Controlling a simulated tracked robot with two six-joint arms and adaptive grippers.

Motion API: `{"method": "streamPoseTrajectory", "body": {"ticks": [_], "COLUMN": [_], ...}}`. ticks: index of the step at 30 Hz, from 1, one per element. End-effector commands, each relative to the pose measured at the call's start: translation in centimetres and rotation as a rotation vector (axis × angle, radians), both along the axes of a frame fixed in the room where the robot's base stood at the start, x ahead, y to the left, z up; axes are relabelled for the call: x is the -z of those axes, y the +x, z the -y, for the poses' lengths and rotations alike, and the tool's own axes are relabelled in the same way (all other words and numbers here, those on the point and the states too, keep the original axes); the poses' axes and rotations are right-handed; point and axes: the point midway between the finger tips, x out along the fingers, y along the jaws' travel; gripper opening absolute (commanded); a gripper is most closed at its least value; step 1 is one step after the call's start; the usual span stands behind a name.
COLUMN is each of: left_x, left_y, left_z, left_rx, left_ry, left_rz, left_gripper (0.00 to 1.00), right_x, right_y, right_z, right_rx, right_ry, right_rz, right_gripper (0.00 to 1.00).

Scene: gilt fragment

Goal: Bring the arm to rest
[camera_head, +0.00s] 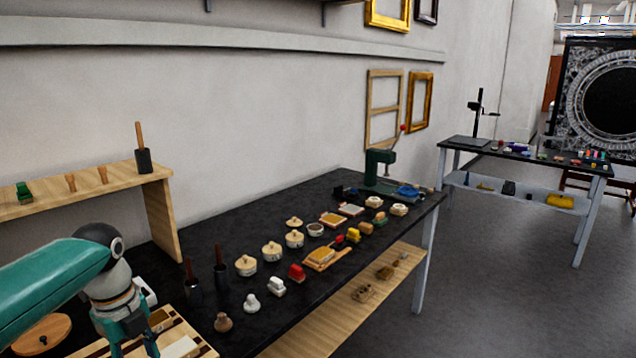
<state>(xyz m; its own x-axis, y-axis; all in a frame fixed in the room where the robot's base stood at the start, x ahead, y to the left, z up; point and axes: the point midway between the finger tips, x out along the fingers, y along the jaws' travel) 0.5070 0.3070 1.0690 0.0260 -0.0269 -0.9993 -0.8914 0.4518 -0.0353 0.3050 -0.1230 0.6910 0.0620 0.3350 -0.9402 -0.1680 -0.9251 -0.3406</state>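My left arm, teal and grey, comes in from the left at the lower left. Its gripper (132,338) points down over a slatted wooden tray (205,351) at the near end of the black workbench (305,262). The fingertips are at the bottom edge of the picture, so I cannot tell whether they are open or shut. I see nothing clearly held in them. My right gripper is not in view.
Dark-handled tools (221,275), lidded pots (246,265) and small blocks stand along the bench. A green press (380,165) is at its far end. A wooden shelf (90,187) stands behind the arm. A second table (530,155) is at the right, with open floor before it.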

Motion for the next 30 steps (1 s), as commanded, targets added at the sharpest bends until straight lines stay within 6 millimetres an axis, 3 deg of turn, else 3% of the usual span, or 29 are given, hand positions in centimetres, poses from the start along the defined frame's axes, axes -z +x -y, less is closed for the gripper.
{"method": "streamPoseTrajectory", "body": {"ticks": [11, 17, 20, 24, 27, 30], "left_x": [9.7, 18.6, 24.4, 31.4, 34.8, 36.6], "left_y": [1.5, 0.2, -2.2, -7.7, -12.1, -15.9], "left_z": [4.5, 8.5, 11.3, 15.0, 16.8, 17.8], "left_rx": [-0.274, -0.588, -0.848, -1.288, -1.604, -1.863], "left_ry": [-0.082, -0.166, -0.221, -0.276, -0.288, -0.284], "left_rz": [-0.021, -0.072, -0.126, -0.227, -0.296, -0.346], "left_gripper": [0.41, 0.41, 0.41, 0.41, 0.41, 0.41], "right_x": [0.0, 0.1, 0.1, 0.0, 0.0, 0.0], "right_y": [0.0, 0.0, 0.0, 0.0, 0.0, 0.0], "right_z": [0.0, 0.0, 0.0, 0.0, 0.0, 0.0], "right_rx": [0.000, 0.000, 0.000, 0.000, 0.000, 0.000], "right_ry": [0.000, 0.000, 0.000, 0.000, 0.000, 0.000], "right_rz": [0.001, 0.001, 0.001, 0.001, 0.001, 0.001], "right_gripper": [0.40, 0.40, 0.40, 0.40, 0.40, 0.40]}}
